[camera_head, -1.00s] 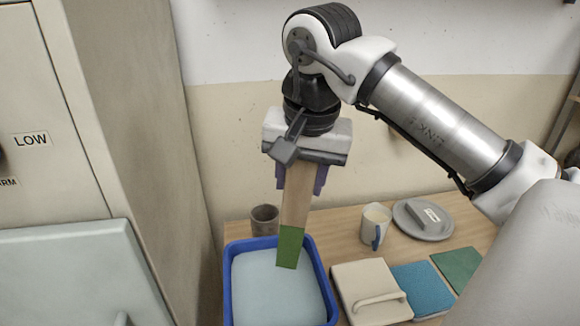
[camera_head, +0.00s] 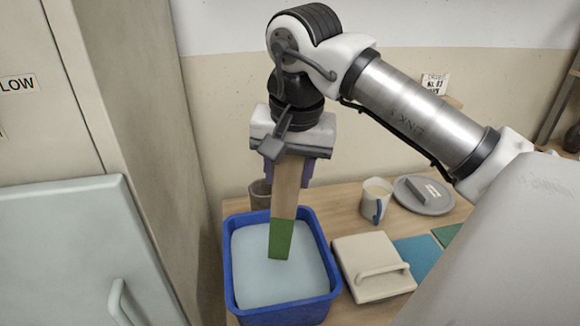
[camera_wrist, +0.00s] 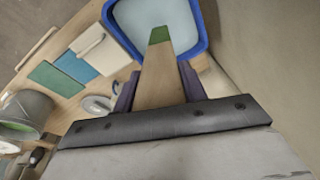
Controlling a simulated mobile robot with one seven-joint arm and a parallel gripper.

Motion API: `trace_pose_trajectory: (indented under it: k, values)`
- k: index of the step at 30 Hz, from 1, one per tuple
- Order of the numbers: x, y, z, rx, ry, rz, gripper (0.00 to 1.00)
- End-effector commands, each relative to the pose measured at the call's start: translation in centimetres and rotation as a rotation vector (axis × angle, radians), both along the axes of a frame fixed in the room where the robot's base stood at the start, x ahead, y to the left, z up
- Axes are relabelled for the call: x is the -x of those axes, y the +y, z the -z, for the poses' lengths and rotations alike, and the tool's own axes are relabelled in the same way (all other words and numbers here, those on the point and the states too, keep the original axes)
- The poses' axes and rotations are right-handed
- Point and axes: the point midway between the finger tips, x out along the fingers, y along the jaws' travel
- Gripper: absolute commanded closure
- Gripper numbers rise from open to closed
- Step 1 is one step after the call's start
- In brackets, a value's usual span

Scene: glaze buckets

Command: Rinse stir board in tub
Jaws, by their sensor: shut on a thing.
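The stir board (camera_head: 287,190) is a long flat wooden board with a green lower end. My gripper (camera_head: 288,175) is shut on its upper part and holds it nearly upright, green end down. The blue tub (camera_head: 231,290) stands on the table and holds pale bluish liquid (camera_head: 262,280). The green end shows in front of the liquid; I cannot tell whether it touches the surface. In the wrist view the board (camera_wrist: 162,80) runs out between the purple fingers (camera_wrist: 158,90) toward the tub (camera_wrist: 203,42).
A beige lidded box with a handle (camera_head: 360,255) stands right of the tub. Behind are a white mug (camera_head: 374,205), a grey plate (camera_head: 425,197) and a brown cup (camera_head: 260,194). A tall cabinet (camera_head: 130,100) is close on the left. The wrist view shows a metal bucket (camera_wrist: 25,112).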

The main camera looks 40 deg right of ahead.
Motion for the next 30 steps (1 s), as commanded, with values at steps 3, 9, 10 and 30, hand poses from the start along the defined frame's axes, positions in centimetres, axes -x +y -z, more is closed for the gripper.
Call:
trace_pose_trajectory:
  k: [3, 9, 10, 30]
  values:
    - [-0.2, -0.1, 1.6, -0.001, 0.0, -0.001, 0.9]
    - [-0.6, -0.2, 3.5, 0.0, -0.001, -0.001, 0.9]
    - [-0.7, -0.2, 3.8, 0.0, -0.001, -0.001, 0.9]
    - [-1.7, -0.5, 8.8, -0.001, 0.001, 0.0, 0.9]
